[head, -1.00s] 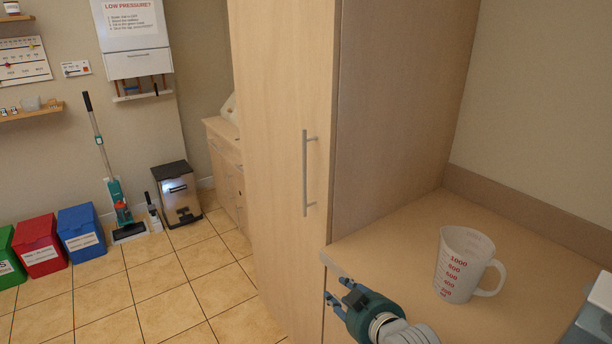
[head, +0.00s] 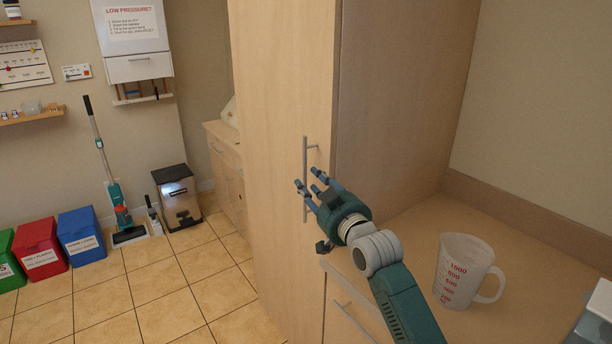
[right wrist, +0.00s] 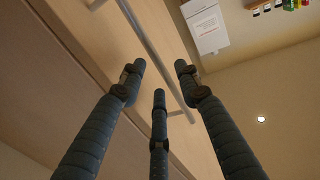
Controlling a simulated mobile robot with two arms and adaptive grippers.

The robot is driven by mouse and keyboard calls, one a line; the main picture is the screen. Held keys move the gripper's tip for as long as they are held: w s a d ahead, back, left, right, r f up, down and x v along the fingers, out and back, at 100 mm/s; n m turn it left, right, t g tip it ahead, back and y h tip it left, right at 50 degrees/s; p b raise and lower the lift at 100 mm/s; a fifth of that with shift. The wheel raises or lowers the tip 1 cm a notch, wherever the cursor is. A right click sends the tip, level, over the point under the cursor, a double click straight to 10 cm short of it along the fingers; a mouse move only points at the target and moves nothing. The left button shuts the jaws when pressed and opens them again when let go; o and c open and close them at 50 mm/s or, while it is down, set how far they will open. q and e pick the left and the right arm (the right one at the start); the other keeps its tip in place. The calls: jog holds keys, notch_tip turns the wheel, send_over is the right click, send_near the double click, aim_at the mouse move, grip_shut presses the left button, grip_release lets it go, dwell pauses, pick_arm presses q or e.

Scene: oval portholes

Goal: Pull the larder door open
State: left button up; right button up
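The larder door (head: 283,150) is a tall pale wood panel and looks shut. Its grey vertical bar handle (head: 305,160) is near the door's right edge. My right gripper (head: 309,184) is at the lower half of the handle, its fingers pointing at the door and spread open. In the right wrist view the handle (right wrist: 150,50) runs diagonally between the open fingers (right wrist: 160,85), which are not closed on it. Whether any finger touches it I cannot tell. My left gripper is out of view.
A worktop (head: 405,225) adjoins the larder's right side, with a clear measuring jug (head: 466,270) on it near my right arm. Open tiled floor (head: 140,290) lies to the left. A pedal bin (head: 178,198) and coloured bins stand by the far wall.

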aim_at(306, 178)
jog(key=shift+x, duration=1.9)
grip_shut()
